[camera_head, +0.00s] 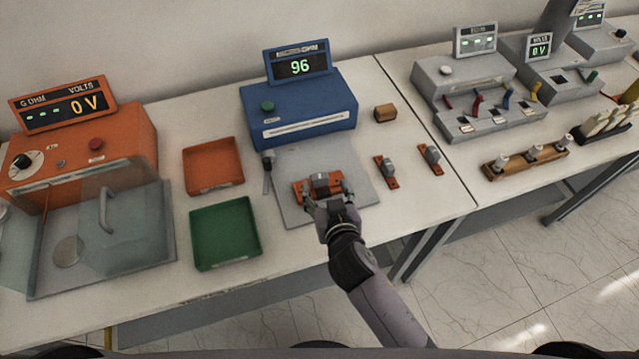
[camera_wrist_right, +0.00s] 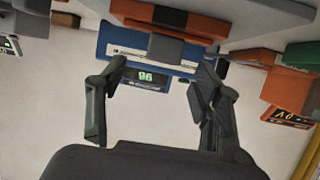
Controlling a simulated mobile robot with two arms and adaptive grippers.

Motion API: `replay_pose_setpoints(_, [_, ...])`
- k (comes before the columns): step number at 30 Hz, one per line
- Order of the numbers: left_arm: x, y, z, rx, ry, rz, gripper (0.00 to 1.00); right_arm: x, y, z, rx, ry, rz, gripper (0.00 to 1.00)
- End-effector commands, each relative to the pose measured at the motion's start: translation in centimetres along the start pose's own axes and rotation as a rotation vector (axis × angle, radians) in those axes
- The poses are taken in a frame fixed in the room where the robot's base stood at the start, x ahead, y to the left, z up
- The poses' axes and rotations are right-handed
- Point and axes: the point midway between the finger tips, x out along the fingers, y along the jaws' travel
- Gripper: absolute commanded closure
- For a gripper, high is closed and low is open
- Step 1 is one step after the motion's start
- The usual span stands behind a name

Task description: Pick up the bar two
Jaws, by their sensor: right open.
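An orange bar with a grey block on top (camera_head: 319,181) lies on the grey plate (camera_head: 292,205) in front of the blue meter. My right gripper (camera_head: 328,196) is open at this bar, with its fingers to either side of the grey block; contact cannot be told. In the right wrist view the open fingers (camera_wrist_right: 158,75) show apart, with the orange bar (camera_wrist_right: 180,20) at the top. Two similar bars, one nearer (camera_head: 386,171) and one farther right (camera_head: 430,158), lie on the table. No label shows which is bar two. My left gripper is not in view.
The blue meter (camera_head: 300,112) reads 96. A brown block (camera_head: 385,113) sits right of it. An orange tray (camera_head: 213,166) and a green tray (camera_head: 225,232) lie to the left, beside the orange tester (camera_head: 75,150). Grey devices stand on the right table.

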Motion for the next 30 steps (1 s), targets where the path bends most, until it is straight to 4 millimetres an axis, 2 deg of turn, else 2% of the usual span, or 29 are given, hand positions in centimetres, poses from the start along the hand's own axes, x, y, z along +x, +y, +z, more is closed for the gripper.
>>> replay_pose_setpoints(5, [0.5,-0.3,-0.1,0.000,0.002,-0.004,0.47,1.2,0.0,0.0,-0.001,0.000,0.000,0.40])
replay_pose_setpoints(15, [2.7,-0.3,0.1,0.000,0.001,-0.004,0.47,5.6,-0.4,-0.2,-0.001,0.001,0.000,0.40])
replay_pose_setpoints(24, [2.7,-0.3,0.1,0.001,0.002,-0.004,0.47,6.0,-0.4,-0.3,0.000,-0.001,0.001,0.40])
replay_pose_setpoints(30, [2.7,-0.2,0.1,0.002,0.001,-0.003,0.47,6.0,-0.4,-0.3,0.000,-0.001,0.001,0.53])
